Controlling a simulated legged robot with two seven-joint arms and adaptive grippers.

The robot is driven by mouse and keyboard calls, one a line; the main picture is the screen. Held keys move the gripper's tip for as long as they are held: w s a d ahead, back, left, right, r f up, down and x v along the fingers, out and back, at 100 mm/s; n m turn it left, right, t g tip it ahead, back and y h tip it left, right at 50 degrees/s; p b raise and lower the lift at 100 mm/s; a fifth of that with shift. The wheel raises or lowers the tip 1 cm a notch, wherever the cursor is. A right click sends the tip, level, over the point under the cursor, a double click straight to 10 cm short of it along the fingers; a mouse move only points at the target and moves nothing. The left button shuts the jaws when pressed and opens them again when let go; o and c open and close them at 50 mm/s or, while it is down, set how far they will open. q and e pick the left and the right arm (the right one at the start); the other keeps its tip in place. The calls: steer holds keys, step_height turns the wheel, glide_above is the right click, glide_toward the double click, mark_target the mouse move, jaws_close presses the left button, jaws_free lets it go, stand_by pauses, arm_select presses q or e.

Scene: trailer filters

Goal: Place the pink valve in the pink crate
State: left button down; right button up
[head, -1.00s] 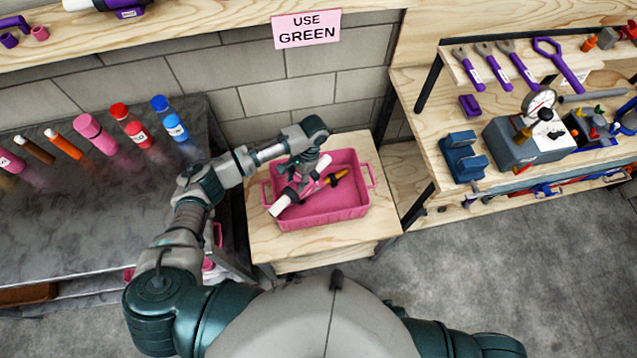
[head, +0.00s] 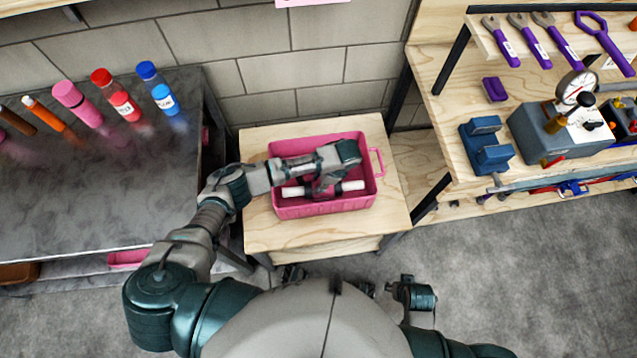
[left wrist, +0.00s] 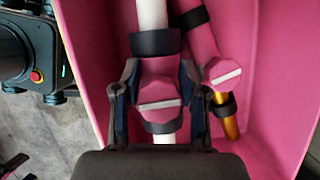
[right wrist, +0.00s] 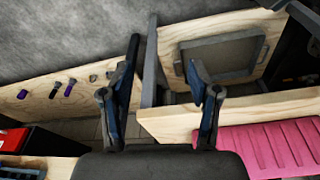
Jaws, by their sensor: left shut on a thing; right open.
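The pink valve with white pipe ends (head: 352,186) is in my left gripper (head: 327,184), inside the outline of the pink crate (head: 325,208) in the head view. In the left wrist view its pink body (left wrist: 160,92) sits between the two fingers of the left gripper (left wrist: 158,78), which is shut on it. I cannot tell if the valve touches the crate floor. A second pink valve (left wrist: 218,70), with black collars and a brass end, lies in the crate beside it. My right gripper (right wrist: 165,58) is open and empty.
The crate stands on a small wooden table (head: 395,215). A dark bench (head: 90,190) with several bottles is at the left. A wooden workbench (head: 450,130) at the right holds a blue block (head: 487,150), a gauge device (head: 560,130) and purple-handled tools.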

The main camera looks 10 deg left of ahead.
arm_select(q)
steer(key=shift+d+f, duration=0.25)
steer(key=shift+f, duration=0.6)
steer(key=shift+d+f, duration=0.2)
steer(key=shift+a, duration=0.25)
steer(key=c, duration=0.8)
jaws_free()
steer(key=shift+a, duration=0.2)
steer(key=shift+o, duration=0.8)
steer(key=shift+a, duration=0.1)
steer(key=shift+d+r, duration=0.2)
steer(key=shift+d, duration=0.15)
steer(key=p+v, duration=0.2)
steer(key=v, duration=0.9)
steer(key=shift+r, duration=0.3)
arm_select(e)
step_height(320, 180, down, 6)
steer(key=shift+s, duration=0.15)
